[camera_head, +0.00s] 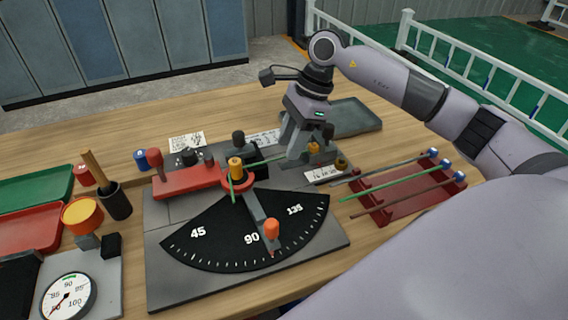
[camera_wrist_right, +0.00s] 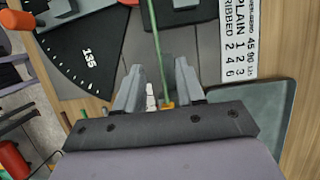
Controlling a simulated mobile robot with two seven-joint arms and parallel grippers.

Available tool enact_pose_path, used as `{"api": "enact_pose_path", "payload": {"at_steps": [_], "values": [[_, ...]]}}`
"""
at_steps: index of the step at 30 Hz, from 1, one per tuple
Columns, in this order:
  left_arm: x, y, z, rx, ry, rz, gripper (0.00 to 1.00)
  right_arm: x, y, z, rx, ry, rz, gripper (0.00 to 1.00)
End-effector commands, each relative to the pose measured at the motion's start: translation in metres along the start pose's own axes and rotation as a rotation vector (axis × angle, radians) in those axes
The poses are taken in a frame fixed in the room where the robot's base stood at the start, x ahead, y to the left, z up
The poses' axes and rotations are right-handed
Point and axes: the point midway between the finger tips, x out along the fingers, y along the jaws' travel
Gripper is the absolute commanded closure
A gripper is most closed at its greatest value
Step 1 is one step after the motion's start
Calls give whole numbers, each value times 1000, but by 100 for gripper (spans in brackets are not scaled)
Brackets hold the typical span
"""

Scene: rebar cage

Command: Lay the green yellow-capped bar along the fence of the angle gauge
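The angle gauge (camera_head: 190,240) is a black fan marked 45, 90 and 135 on a grey plate. A red block (camera_head: 185,181) lies at its back left. A grey swing arm with an orange knob (camera_head: 271,229) points near 90. A thin green bar (camera_head: 262,162) runs from the yellow-topped pivot post towards my right gripper (camera_head: 302,152). A short green piece also shows below the post; I cannot tell if it is the same bar. In the right wrist view the bar (camera_wrist_right: 160,55) passes between spread fingers, its yellow cap (camera_wrist_right: 168,105) near the palm. My left gripper is out of view.
A red rack (camera_head: 405,195) with several bars, some blue-ended, stands right of the gauge. A grey tray (camera_head: 350,117) lies behind my right gripper. A dial (camera_head: 66,297), a dark cup (camera_head: 116,204) and red and green trays are at left.

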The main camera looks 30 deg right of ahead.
Motion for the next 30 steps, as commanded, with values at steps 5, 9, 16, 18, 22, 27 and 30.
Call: {"api": "enact_pose_path", "payload": {"at_steps": [5,9,16,18,22,27,30], "values": [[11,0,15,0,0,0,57,24,0,0,-1,-1,-1,62],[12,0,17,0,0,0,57,28,0,0,-1,-1,-2,62],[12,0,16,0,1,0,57,27,0,1,-1,-1,-1,62],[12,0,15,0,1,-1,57,27,0,0,-1,-1,-1,73],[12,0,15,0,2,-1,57,27,0,0,0,-1,-1,94],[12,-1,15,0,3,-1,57,27,0,0,0,-1,-1,100],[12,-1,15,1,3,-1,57,27,0,0,0,-1,-1,100]]}}
